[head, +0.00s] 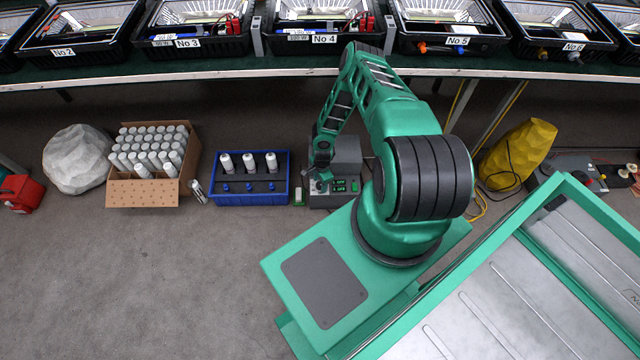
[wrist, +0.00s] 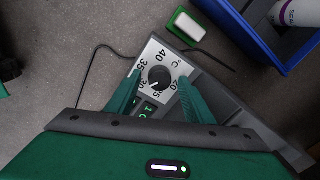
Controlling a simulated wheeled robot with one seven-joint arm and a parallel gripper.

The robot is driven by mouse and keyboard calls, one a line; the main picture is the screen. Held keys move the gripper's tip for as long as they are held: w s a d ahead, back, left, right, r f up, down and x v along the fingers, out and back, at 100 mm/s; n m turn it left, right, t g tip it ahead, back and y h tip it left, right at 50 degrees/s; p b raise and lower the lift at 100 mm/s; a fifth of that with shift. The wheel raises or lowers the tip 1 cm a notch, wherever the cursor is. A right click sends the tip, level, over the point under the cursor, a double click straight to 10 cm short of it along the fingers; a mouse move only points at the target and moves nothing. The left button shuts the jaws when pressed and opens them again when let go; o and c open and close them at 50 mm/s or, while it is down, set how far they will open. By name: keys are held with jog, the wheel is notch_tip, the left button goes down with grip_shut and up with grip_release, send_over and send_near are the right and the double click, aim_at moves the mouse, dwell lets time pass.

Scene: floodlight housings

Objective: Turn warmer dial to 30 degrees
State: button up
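The warmer (head: 346,156) is a dark grey box on the floor, under the long bench. Its black round dial (wrist: 159,77) sits on a pale plate marked from 20 to 40 °C in the wrist view. A small light mark on the dial's lower edge seems to face between 25 and 30; its exact reading is unclear. My gripper (wrist: 160,76) is open, with one green finger on each side of the dial in the picture and a gap to it. Contact is not visible. In the head view my gripper (head: 321,180) is at the warmer's front panel.
A blue crate (head: 251,198) with white bottles stands left of the warmer. A small green-and-white block (wrist: 188,26) lies between them. A cardboard box (head: 143,196) of bottles is farther left. A yellow sack (head: 522,152) stands right. The bench edge (head: 200,74) runs above. Floor in front is clear.

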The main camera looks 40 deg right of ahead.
jog(key=shift+r, duration=0.1)
notch_tip(320, 180, up, 11)
jog(key=shift+s+f, duration=0.2)
jog(key=shift+s, duration=0.1)
dwell(0.4)
